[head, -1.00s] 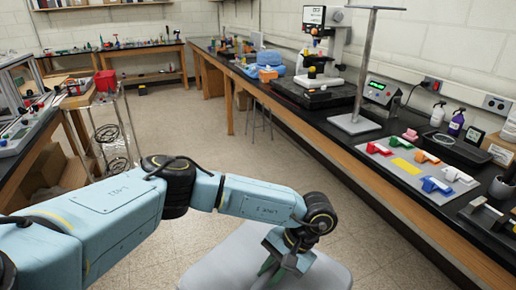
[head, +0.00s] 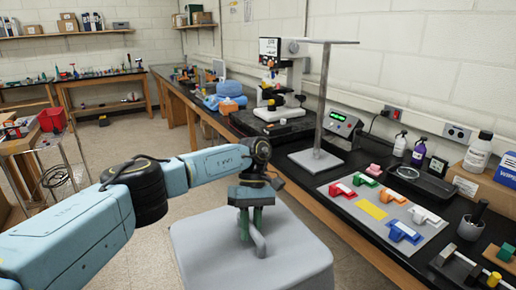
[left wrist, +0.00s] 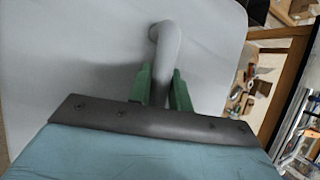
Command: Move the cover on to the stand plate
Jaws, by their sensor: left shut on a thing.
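The cover (head: 290,262) is a large pale grey block with rounded edges and a bent grey handle (head: 259,242) on top. My left gripper (head: 250,228) points down with its green fingers shut on the handle. In the left wrist view the handle (left wrist: 165,48) stands between the green fingers, and the cover's top (left wrist: 70,60) fills much of the picture. The cover is in front of the bench, apart from the stand. My right gripper is out of view.
A microscope (head: 278,85) stands left of the stand. A controller box (head: 343,125) is behind it. A grey board (head: 400,243) with coloured parts lies to its right. The wooden bench edge (head: 335,217) runs beside the cover. Bare floor (head: 110,150) is at left.

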